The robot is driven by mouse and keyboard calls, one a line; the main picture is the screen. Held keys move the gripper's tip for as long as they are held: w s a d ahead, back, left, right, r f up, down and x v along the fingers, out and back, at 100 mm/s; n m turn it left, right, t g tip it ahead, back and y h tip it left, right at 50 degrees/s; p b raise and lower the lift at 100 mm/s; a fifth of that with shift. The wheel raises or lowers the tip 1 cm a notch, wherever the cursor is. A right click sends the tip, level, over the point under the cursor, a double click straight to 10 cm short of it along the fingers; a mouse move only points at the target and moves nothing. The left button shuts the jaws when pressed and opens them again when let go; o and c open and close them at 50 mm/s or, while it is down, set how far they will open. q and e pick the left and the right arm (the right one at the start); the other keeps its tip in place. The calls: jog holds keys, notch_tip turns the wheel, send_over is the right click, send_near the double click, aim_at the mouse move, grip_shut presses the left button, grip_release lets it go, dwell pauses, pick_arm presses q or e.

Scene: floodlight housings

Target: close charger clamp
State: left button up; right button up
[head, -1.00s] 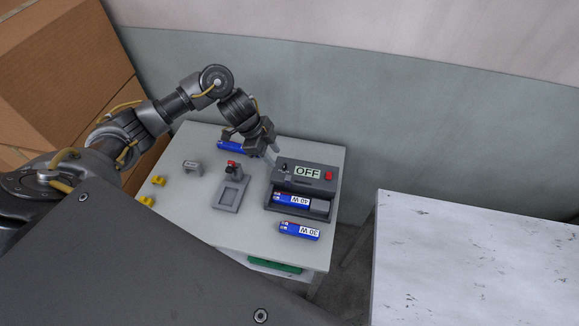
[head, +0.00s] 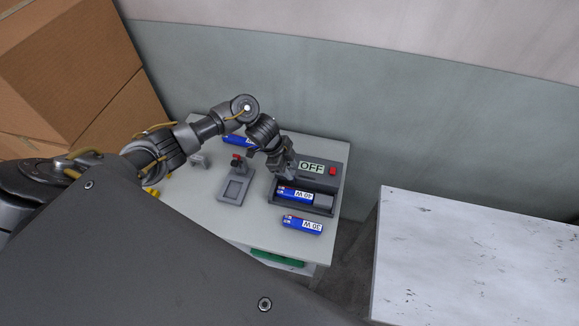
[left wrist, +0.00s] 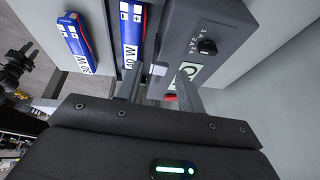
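The dark grey charger (head: 332,173) stands on the right part of the small table, with an OFF display and a red button. A blue 40 W battery (head: 294,194) lies in its front bay and shows in the left wrist view (left wrist: 130,35). A grey block (head: 323,201) is at the battery's right end. My left gripper (head: 287,172) is low over the charger's left part. In the left wrist view its fingers (left wrist: 159,86) are apart, between battery and console, with a small grey part between them. I cannot tell whether they touch it. My right gripper does not show.
A 30 W battery (head: 302,225) lies on the table in front of the charger. A grey fixture (head: 235,188) with a red-tipped lever stands left of it. Another blue battery (head: 238,140) lies behind. A separate pale table (head: 475,260) is at right; cardboard boxes (head: 75,65) at left.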

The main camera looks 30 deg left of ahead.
pick_arm(q)
grip_shut()
